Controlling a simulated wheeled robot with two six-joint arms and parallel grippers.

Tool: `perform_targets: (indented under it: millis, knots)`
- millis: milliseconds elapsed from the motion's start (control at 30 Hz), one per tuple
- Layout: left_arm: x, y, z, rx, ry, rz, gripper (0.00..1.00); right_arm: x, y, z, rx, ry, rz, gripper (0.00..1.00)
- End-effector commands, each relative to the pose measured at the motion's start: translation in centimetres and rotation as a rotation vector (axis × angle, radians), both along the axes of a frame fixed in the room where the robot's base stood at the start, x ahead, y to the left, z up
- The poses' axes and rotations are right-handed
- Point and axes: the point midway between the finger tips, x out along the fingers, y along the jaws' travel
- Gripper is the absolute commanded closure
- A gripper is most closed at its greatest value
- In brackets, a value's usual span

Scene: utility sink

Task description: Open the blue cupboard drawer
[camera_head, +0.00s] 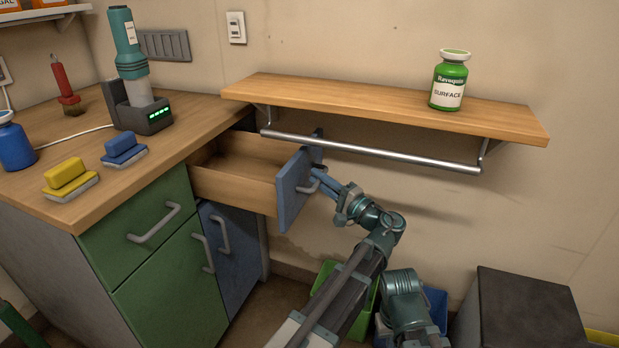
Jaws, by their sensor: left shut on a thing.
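The blue drawer (290,200) is pulled well out of the cupboard, and its bare wooden inside shows. Its blue front faces right, with a grey bar handle (309,188) on it. My left gripper (317,178) is at this handle and shut on it. The arm reaches up from the bottom of the view. The fingertips are small and partly hide the handle. Below the drawer is a blue cupboard door (228,255), closed, with its own grey handle. My right gripper does not show.
A wooden shelf (380,106) with a green bottle (449,80) and a metal rail (370,150) hang just above the drawer. A green bin (357,318) and a dark box (515,308) stand on the floor. Sponges (70,178) and a tool in its charger (140,108) sit on the counter.

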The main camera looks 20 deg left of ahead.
Motion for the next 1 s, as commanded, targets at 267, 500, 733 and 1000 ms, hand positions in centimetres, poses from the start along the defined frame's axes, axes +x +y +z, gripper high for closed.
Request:
perform_targets:
  millis: [267, 500, 733, 1000]
  knots:
    - [-0.04, -0.10, -0.08, -0.003, 0.000, 0.002, 1.00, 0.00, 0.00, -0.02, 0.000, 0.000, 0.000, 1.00]
    - [-0.03, -0.08, -0.06, -0.002, 0.000, 0.001, 0.56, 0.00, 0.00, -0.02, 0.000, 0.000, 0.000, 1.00]
    - [-0.01, -0.08, -0.03, -0.001, 0.000, 0.001, 0.53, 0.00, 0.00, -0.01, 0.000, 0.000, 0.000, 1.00]
    - [-0.11, -0.02, -0.18, 0.000, 0.000, 0.001, 0.53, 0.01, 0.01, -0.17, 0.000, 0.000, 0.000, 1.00]
